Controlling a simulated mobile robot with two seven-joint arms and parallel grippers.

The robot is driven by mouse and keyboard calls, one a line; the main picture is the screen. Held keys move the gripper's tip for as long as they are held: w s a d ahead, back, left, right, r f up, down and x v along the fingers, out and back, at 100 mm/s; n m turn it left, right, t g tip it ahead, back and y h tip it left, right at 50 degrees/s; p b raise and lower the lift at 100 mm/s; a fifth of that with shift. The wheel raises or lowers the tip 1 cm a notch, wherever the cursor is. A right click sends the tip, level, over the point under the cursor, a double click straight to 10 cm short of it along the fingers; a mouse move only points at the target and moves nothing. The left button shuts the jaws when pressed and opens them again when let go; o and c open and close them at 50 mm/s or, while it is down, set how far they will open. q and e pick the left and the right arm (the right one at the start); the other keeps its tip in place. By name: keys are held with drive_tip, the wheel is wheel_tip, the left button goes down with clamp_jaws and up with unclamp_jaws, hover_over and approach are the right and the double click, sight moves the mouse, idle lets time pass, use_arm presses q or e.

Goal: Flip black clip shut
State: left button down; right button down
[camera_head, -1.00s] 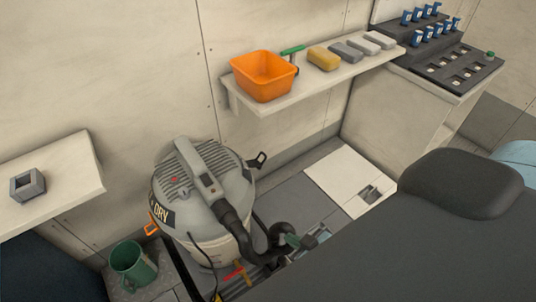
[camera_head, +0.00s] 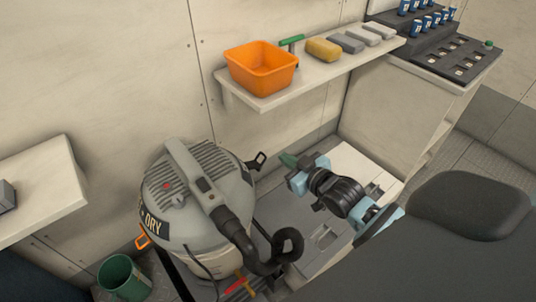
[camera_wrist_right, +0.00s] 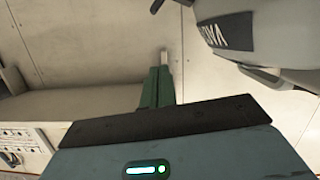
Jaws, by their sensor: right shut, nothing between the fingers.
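The black clip (camera_head: 257,160) sticks out, open, from the upper right side of the grey wet/dry vacuum (camera_head: 190,190). My right gripper (camera_head: 289,160) is to the right of the clip, with a small gap between them in the head view. Its green fingers are shut and empty. In the right wrist view the closed fingers (camera_wrist_right: 157,88) point toward the wall, and the vacuum (camera_wrist_right: 255,40) fills the upper right. A small dark part at the top edge there may be the clip. My left gripper is not in view.
An orange clip (camera_head: 143,240) shows on the vacuum's left side. The black hose (camera_head: 270,255) curls in front. A wall shelf (camera_head: 310,75) above holds an orange bin (camera_head: 261,68) and several blocks. A green bucket (camera_head: 122,278) stands at the lower left.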

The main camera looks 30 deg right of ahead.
hover_over(255, 162)
drive_tip(key=s+d, duration=0.3)
wheel_tip(255, 162, down, 3)
use_arm(q)
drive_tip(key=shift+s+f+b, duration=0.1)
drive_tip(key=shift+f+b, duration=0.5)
drive_tip(key=shift+b, duration=0.1)
use_arm(e)
drive_tip(key=shift+w+f, duration=0.1)
drive_tip(key=shift+f, duration=1.65)
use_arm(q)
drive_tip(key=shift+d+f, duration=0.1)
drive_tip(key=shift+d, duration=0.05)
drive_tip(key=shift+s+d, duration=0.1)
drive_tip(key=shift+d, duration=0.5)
use_arm(e)
drive_tip(key=shift+d+f+m+y, duration=0.2)
drive_tip(key=shift+m+y, duration=0.1)
drive_tip(key=shift+m, duration=0.3)
drive_tip(key=shift+a, duration=0.1)
